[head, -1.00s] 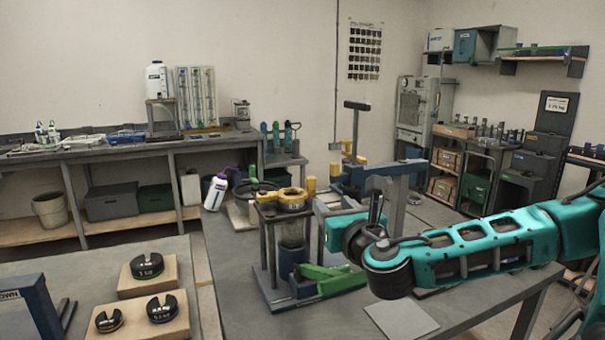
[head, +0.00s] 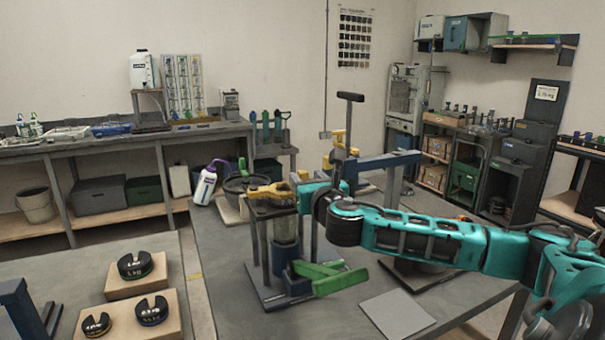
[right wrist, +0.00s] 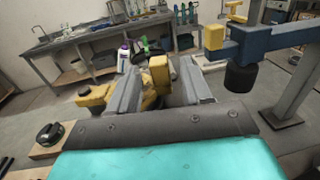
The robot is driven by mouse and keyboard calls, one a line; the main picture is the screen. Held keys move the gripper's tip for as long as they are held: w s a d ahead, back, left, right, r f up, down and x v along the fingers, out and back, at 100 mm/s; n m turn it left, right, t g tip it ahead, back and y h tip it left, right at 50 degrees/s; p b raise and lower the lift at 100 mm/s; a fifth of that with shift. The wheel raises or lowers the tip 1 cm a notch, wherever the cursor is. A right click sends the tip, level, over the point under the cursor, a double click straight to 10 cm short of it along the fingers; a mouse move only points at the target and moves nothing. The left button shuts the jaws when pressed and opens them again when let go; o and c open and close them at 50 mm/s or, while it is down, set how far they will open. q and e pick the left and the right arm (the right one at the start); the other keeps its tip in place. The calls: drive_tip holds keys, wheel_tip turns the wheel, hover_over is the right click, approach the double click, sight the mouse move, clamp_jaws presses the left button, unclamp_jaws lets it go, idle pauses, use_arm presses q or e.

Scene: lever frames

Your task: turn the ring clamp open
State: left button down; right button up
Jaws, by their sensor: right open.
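The ring clamp (head: 268,191) is yellow and sits on top of a dark stand on the table in the head view. In the right wrist view its yellow ring (right wrist: 96,97) shows at left, with an upright yellow block (right wrist: 158,76) at its right side. My right gripper (right wrist: 161,70) is open, its two grey fingers on either side of that block. I cannot tell whether they touch it. In the head view my right arm reaches in from the right and its end hides the clamp's right side. My left gripper is not in view.
A green lever (head: 328,278) sits low at the stand's front. A blue beam on a post (head: 385,160) stands just behind my right arm. A grey plate (head: 397,314) lies at the table's front. Black slotted weights (head: 135,265) rest on blocks at left.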

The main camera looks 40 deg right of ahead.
sight(305, 177)
drive_tip(key=shift+x, duration=1.75)
clamp_jaws()
